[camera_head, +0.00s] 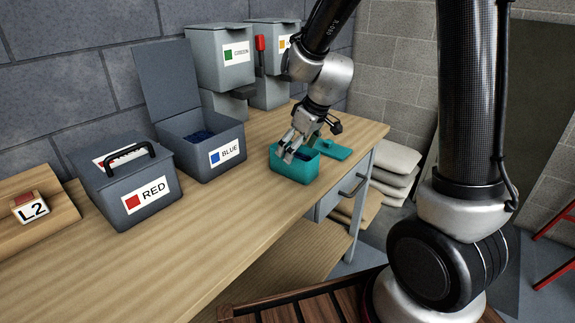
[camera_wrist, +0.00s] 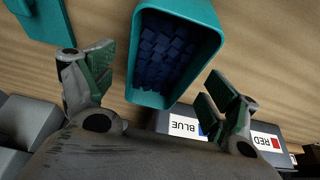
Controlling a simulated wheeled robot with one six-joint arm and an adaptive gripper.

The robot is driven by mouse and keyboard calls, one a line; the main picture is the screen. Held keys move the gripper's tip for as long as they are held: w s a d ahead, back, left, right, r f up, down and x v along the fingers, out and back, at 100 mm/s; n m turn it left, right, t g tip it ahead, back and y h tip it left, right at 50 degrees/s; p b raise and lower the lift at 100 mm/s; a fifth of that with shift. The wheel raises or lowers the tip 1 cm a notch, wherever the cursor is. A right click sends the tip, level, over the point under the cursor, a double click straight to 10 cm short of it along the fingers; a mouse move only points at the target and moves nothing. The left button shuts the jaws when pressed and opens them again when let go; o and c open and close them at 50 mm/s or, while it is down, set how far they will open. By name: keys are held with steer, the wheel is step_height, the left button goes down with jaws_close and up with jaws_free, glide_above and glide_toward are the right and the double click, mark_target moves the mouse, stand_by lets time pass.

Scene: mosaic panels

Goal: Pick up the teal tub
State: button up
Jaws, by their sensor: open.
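The teal tub (camera_head: 293,168) stands on the wooden workbench near its right end, without a lid on it. In the wrist view the tub (camera_wrist: 146,98) lies between my fingers, and dark blue mosaic pieces (camera_wrist: 165,55) fill its inside. My gripper (camera_head: 290,147) is over the tub in the head view. In the wrist view my gripper (camera_wrist: 163,98) is open, with one green-padded finger on each side of the tub. A gap shows between each finger and the tub. I cannot tell the exact height of the fingertips against the rim.
A teal lid (camera_head: 334,149) lies beside the tub. The open BLUE box (camera_head: 208,153) and the closed RED box (camera_head: 130,190) stand to the left. The GREEN dispenser (camera_head: 222,60) and another dispenser (camera_head: 270,90) stand behind. The bench's front middle (camera_head: 215,215) is clear.

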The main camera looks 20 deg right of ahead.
steer(key=x, duration=0.5)
steer(key=shift+w+f, duration=0.1)
steer(key=shift+f, duration=0.15)
steer(key=shift+f, duration=0.25)
stand_by(0.4)
steer(key=shift+r, duration=0.1)
steer(key=c, duration=1.6)
